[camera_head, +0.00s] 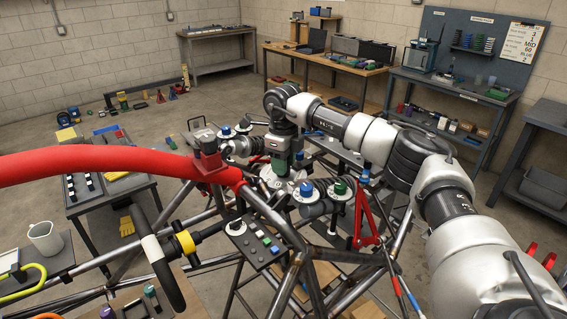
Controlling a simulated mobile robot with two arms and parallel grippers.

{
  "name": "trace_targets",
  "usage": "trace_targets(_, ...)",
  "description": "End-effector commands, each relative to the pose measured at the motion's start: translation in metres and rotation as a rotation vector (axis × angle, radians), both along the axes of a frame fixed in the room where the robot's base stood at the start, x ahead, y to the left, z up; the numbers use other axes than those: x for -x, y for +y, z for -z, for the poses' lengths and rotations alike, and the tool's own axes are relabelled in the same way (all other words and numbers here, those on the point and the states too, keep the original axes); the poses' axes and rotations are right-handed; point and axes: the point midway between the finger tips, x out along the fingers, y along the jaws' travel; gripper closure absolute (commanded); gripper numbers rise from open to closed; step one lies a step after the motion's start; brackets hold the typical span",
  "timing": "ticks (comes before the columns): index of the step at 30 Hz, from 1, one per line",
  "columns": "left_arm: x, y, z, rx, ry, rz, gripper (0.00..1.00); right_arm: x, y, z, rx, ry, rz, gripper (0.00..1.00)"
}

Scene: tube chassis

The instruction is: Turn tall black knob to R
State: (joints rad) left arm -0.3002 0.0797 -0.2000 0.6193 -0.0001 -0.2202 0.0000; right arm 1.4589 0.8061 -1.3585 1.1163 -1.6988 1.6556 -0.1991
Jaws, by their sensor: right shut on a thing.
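My right arm reaches in from the right across the chassis. Its gripper (281,164) points down at a round light plate (276,181) in the middle of the tube frame. It is shut on what appears to be the tall black knob, which the gripper and wrist hide almost fully. Its turn position and any R mark are too small to read. My left gripper is not in view.
A thick red tube (110,162) crosses from the left to near the gripper. A small button panel (253,243) and a blue-capped cylinder (306,190) are close by. A steering wheel (157,262) stands at the lower left. Loaded benches (325,61) line the back.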

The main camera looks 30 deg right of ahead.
Motion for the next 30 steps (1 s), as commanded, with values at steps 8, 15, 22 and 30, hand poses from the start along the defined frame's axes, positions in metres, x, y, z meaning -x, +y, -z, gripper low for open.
trace_targets(8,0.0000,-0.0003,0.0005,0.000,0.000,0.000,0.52,-0.0009,-0.0003,-0.0028,-0.002,-0.006,-0.074,0.86)
trace_targets(15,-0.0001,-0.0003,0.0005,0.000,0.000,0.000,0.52,-0.0010,-0.0004,-0.0032,-0.002,-0.006,-0.085,0.86)
trace_targets(22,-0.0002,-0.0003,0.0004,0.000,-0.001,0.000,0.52,-0.0010,-0.0005,-0.0035,-0.002,-0.007,-0.084,0.59)
trace_targets(30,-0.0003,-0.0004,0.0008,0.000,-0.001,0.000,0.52,-0.0005,-0.0003,-0.0020,-0.001,-0.004,-0.084,0.52)
